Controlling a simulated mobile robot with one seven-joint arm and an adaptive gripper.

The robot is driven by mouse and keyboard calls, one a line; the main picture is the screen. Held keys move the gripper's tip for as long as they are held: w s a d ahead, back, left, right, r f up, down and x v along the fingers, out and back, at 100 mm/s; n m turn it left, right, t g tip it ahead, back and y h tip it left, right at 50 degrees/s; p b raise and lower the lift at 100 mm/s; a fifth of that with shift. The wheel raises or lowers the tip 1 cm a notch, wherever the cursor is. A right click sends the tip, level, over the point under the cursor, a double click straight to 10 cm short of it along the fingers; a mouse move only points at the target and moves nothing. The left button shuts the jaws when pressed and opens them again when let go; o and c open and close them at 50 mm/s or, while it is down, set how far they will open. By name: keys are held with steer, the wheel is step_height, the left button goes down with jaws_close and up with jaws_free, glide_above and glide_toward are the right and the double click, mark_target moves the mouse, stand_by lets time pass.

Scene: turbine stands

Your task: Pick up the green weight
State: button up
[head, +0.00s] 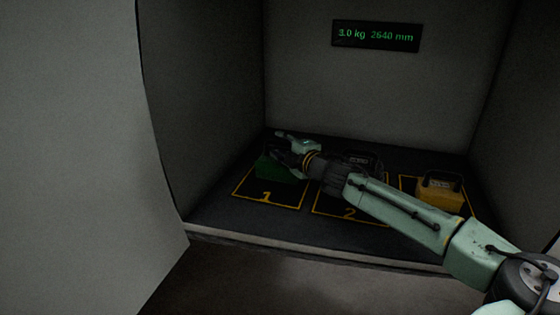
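The green weight (278,172) sits at the left of the recessed shelf, on the square marked 1. My gripper (281,146) is at its top, where a handle would be. The gripper and wrist cover the upper part of the weight, so its handle is hidden. I cannot tell whether the fingers are around the handle or only beside it, nor whether they are open or closed. The weight appears to rest on the shelf.
A dark weight (366,159) stands behind my arm near the square marked 2. A yellow weight (440,193) with a dark handle stands at the right. A display (376,36) on the back wall reads 3.0 kg 2640 mm. Side walls enclose the shelf (235,214).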

steer(key=shift+x, duration=0.8)
steer(key=shift+c, duration=0.4)
jaws_close()
steer(key=shift+r, duration=0.1)
